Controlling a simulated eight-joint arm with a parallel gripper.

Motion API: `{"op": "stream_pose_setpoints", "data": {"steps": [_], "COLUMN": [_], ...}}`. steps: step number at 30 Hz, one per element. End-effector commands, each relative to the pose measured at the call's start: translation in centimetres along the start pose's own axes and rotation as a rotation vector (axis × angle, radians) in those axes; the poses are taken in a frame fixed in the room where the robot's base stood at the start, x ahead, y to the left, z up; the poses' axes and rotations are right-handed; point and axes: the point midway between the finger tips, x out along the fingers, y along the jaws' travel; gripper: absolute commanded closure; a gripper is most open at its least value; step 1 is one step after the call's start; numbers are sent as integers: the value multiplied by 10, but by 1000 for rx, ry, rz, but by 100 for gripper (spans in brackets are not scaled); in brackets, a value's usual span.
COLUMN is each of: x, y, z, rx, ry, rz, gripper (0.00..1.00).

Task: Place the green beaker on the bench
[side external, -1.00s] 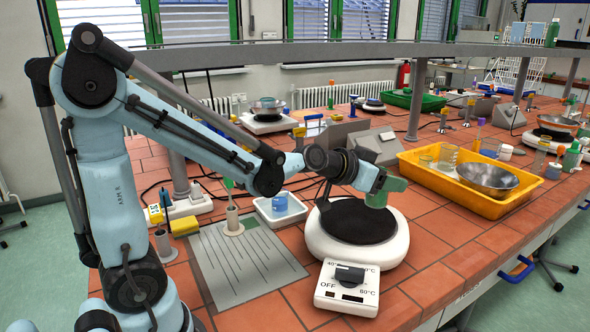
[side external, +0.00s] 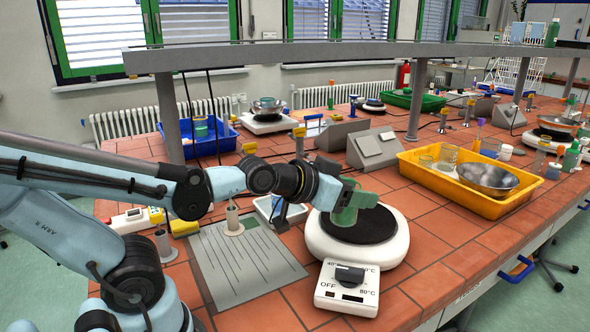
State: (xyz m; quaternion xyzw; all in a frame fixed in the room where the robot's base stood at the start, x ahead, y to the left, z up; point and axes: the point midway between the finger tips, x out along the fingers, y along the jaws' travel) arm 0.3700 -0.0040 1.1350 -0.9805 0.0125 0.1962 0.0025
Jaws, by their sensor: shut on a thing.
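The green beaker (side external: 344,213) is upright, over the left part of the hot plate's black round top (side external: 372,228). I cannot tell whether its base touches the plate. My gripper (side external: 352,197) reaches in from the left and is shut on the beaker; its fingers hide part of the beaker's upper side. The tiled bench (side external: 440,236) has bare red tiles to the right of the hot plate and in front of it.
The hot plate's control box (side external: 347,288) sits at the front. A grey lined mat (side external: 240,270) lies to the left. A small white tray (side external: 266,207) is partly behind my arm. A yellow tray (side external: 478,205) holding a metal bowl (side external: 487,178) stands at right.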

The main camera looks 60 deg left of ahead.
Motion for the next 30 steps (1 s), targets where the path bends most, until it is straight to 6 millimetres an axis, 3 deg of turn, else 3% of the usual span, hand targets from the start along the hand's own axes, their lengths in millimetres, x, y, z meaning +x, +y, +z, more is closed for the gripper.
{"op": "stream_pose_setpoints", "data": {"steps": [6, 14, 20, 30], "x": [-20, -26, -16, 30], "y": [-2, -3, -2, 2], "z": [23, 33, 17, -24], "rx": [-7, -10, -7, 7], "ry": [2, 3, 2, 1], "rz": [-16, -22, -14, 19], "gripper": [78, 78, 78, 78]}}
